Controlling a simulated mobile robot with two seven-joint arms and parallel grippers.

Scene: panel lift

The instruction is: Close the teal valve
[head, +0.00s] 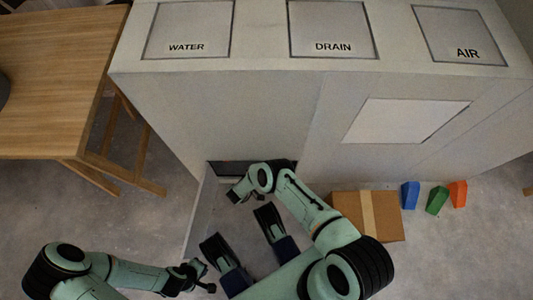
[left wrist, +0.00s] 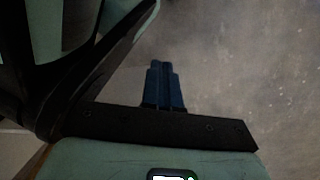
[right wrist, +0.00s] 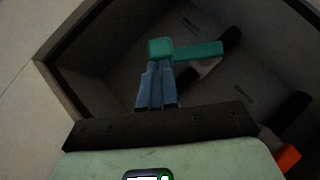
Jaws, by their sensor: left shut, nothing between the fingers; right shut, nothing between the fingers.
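The teal valve (right wrist: 198,51) shows in the right wrist view, inside a dark recessed compartment. It has a blocky teal hub with a teal lever pointing right. My right gripper (right wrist: 158,68) is shut and empty, its blue fingertips overlapping the hub's lower edge; I cannot tell whether they touch. In the head view, my right arm reaches down to a dark opening low in the cabinet (head: 255,110), and the valve is not visible there. My left gripper (head: 205,279) is shut and empty, low over the floor at left; it also shows in the left wrist view (left wrist: 165,68).
An orange part (right wrist: 288,157) and dark pipes are near the valve. A cardboard box (head: 384,216) and blue (head: 410,195), green (head: 437,201) and orange (head: 458,194) blocks stand on the floor at right. A wooden table (head: 55,80) is at left.

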